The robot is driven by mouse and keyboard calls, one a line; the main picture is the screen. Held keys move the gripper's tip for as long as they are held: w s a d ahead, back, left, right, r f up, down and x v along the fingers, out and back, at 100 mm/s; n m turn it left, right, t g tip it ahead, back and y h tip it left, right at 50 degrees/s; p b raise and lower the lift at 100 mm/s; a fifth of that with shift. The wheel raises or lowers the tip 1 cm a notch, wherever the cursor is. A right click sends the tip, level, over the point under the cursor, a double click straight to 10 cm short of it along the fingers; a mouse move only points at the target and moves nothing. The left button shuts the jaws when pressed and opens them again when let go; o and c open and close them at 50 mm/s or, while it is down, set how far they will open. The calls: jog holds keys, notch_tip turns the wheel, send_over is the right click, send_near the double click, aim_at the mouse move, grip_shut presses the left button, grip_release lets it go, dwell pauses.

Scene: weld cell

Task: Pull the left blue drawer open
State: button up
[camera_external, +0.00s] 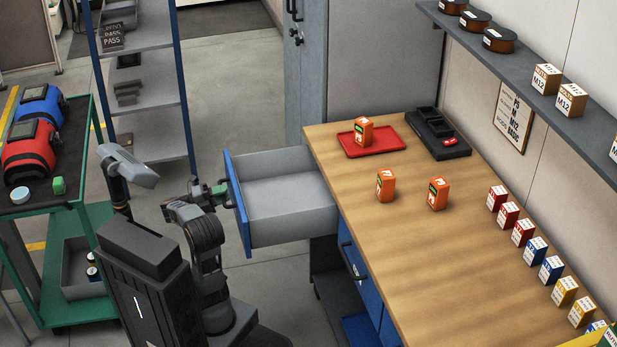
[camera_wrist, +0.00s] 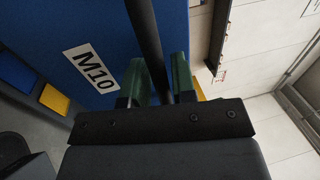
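The left blue drawer (camera_external: 235,200) stands far out of the workbench, its grey inside (camera_external: 285,195) empty. Its blue front also fills the left of the wrist view (camera_wrist: 70,25), with a white M10 label (camera_wrist: 90,68). My gripper (camera_external: 222,191) is at the outer face of that front. In the wrist view its green fingers (camera_wrist: 160,82) lie on both sides of the dark bar handle (camera_wrist: 146,35), close against it, and look shut on it. The handle is mostly hidden by the gripper in the external view.
The wooden bench top (camera_external: 440,270) holds orange boxes (camera_external: 386,186), a red tray (camera_external: 373,140) and a black organiser (camera_external: 437,132). Another blue drawer front (camera_external: 360,270) is closed, nearer the camera. A green cart (camera_external: 75,235) stands at left; a shelf rack (camera_external: 145,80) stands behind. Some floor (camera_external: 225,110) is clear.

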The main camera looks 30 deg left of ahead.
jog(key=shift+o, duration=1.2)
jog(key=shift+a, duration=0.1)
notch_tip(320, 180, up, 6)
jog(key=s+a+p, duration=0.2)
jog(key=p, duration=0.6)
jog(key=shift+r, duration=0.25)
